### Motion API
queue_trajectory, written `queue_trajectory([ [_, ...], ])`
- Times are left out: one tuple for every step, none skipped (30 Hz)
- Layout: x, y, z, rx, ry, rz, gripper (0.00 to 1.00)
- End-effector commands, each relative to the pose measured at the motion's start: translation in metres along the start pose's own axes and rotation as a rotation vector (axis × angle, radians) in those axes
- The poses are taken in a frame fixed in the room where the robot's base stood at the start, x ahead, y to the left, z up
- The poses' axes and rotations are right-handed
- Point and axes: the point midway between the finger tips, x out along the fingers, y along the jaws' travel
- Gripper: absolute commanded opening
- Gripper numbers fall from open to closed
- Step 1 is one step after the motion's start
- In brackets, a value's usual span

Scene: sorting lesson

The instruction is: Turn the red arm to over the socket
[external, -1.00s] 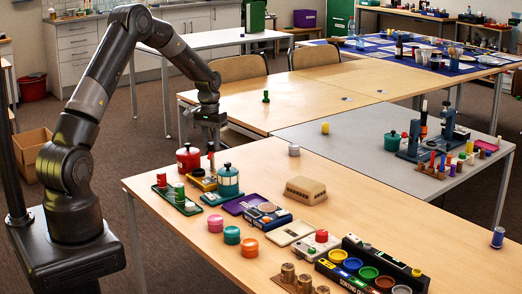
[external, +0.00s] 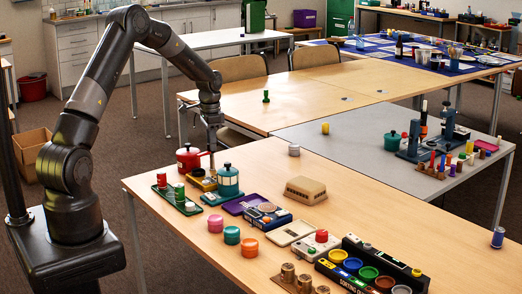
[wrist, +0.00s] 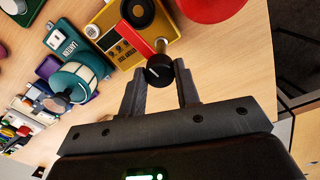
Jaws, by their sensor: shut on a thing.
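The yellow device (wrist: 122,38) lies ahead of my gripper in the wrist view and shows as a small yellow block (external: 203,184) in the external view. The red arm (wrist: 137,43) reaches over it and ends in a black knob (wrist: 159,70). My gripper (wrist: 160,88) is shut on this knob, with one finger on each side. In the external view my gripper (external: 212,150) points down beside the red arm. Dark round parts (wrist: 138,12) show on the device; I cannot tell which is the socket.
A red pot (external: 187,159) stands just behind the device. A teal canister (external: 228,180) stands to its right, and a green tray with cylinders (external: 178,198) to its left front.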

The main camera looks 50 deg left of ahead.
Motion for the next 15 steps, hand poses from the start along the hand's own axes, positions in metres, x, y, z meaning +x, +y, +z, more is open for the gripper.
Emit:
queue_trajectory([
  [0.0003,-0.0007,0.0012,0.007,-0.002,0.000,0.07],
  [0.0002,-0.0007,0.0012,0.012,-0.003,0.000,0.07],
  [0.0002,-0.0006,0.0011,0.018,-0.003,0.000,0.07],
  [0.0002,-0.0006,0.0011,0.021,-0.003,0.000,0.07],
  [0.0002,-0.0006,0.0011,0.024,-0.003,0.000,0.07],
  [0.0002,-0.0006,0.0011,0.026,-0.003,0.000,0.07],
  [0.0002,-0.0006,0.0012,0.027,-0.003,0.000,0.07],
  [0.0002,-0.0006,0.0012,0.027,-0.003,0.000,0.07],
  [0.0002,-0.0006,0.0012,0.028,-0.003,0.000,0.07],
  [0.0002,-0.0006,0.0012,0.028,-0.003,0.000,0.07],
  [0.0002,-0.0006,0.0012,0.027,-0.003,0.000,0.07],
  [0.0002,-0.0006,0.0012,0.027,-0.003,0.000,0.07],
  [0.0002,-0.0007,0.0012,0.027,-0.003,0.000,0.07],
  [0.0002,-0.0007,0.0012,0.027,-0.003,0.000,0.07],
  [0.0002,-0.0007,0.0012,0.027,-0.003,0.000,0.07],
])
